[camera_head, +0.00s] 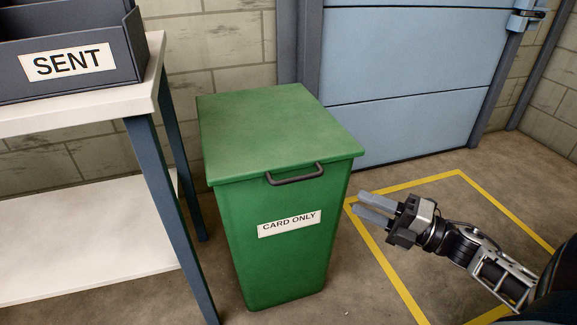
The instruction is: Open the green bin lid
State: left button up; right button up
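The green bin (273,250) stands upright on the floor in the middle of the view, with a "CARD ONLY" label (289,224) on its front. Its green lid (265,125) lies flat and closed on top. A dark handle (295,176) sticks out from the lid's front edge. My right gripper (372,208) is to the right of the bin, lower than the handle and apart from it. Its two grey fingers are spread with nothing between them. My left gripper is out of view.
A white-topped table (80,108) with dark blue legs and a lower shelf stands close to the bin's left. A grey "SENT" tray (120,70) sits on it. A blue door (410,60) is behind the bin. Yellow floor lines (398,277) mark open floor at right.

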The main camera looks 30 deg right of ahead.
aim_at(305, 179)
jog(key=b+x, duration=0.2)
jog(key=x, duration=1.2)
jog(key=shift+a, duration=0.15)
jog(key=shift+w+a+r+b, duration=0.1)
jog(key=shift+w+b, duration=0.05)
jog(key=shift+b, duration=0.15)
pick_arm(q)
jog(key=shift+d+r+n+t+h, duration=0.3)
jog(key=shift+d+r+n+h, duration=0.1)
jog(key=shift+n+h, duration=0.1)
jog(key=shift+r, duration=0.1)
pick_arm(e)
grip_shut()
